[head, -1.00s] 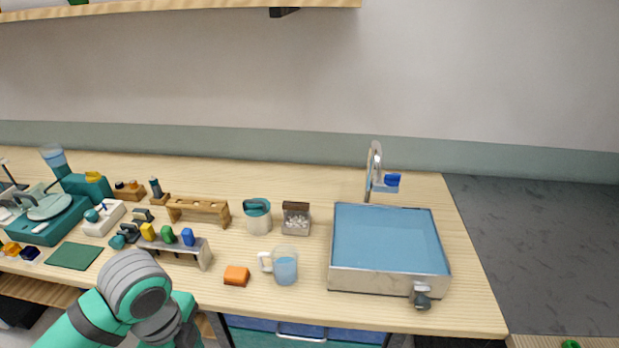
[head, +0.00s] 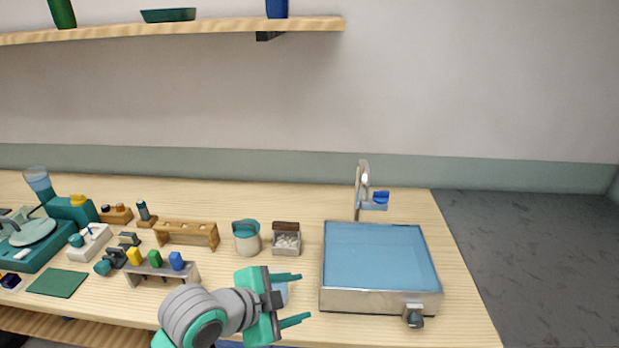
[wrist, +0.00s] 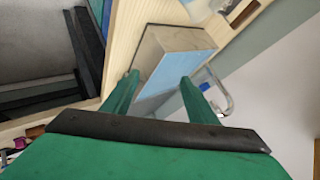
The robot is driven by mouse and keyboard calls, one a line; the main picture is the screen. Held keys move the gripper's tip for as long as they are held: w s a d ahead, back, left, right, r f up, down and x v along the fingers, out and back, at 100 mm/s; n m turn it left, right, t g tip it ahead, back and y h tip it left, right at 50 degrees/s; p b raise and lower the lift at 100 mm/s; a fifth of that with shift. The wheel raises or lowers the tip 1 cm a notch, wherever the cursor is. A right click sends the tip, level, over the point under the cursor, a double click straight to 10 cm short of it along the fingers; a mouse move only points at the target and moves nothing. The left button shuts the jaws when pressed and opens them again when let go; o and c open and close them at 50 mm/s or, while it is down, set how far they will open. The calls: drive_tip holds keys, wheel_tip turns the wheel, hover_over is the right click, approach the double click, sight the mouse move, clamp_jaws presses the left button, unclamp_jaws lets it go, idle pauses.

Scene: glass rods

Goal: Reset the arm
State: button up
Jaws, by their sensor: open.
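My gripper (head: 297,298) is open, with its two green fingers spread and pointing right in the head view. It is above the front part of the bench, left of the sink basin (head: 371,303), with nothing seen between the fingers. A clear beaker of blue liquid (head: 281,292) is partly hidden behind the gripper. In the wrist view my gripper (wrist: 160,85) also shows open, with the blue-floored sink basin (wrist: 176,77) beyond the fingertips.
A rack with yellow, green and blue pieces (head: 160,270), a wooden rack (head: 187,233), a lidded jar (head: 247,238) and a small box of white pieces (head: 286,240) stand left of the sink. A faucet (head: 361,190) rises behind the sink. A shelf (head: 180,31) hangs above.

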drive_tip(key=w+d+r+n+t+h, duration=0.2)
drive_tip(key=w+d+r+n+t, duration=0.3)
drive_tip(key=d+n+t, duration=0.45)
drive_tip(key=s+a+f+n+y, duration=0.2)
drive_tip(key=s+f+n+y, duration=0.85)
drive_tip(key=s+f, duration=0.75)
drive_tip(key=s+a+f+m+g+h, duration=0.1)
drive_tip(key=s+a+f, duration=0.1)
drive_tip(key=s, duration=0.8)
drive_tip(key=s+a+f+m, duration=0.1)
drive_tip(key=s+f, duration=0.3)
drive_tip(key=s, duration=0.6)
drive_tip(key=shift+a+f+m+g+h, duration=0.15)
drive_tip(key=shift+a+m+g+h, duration=0.25)
drive_tip(key=shift+a, duration=0.3)
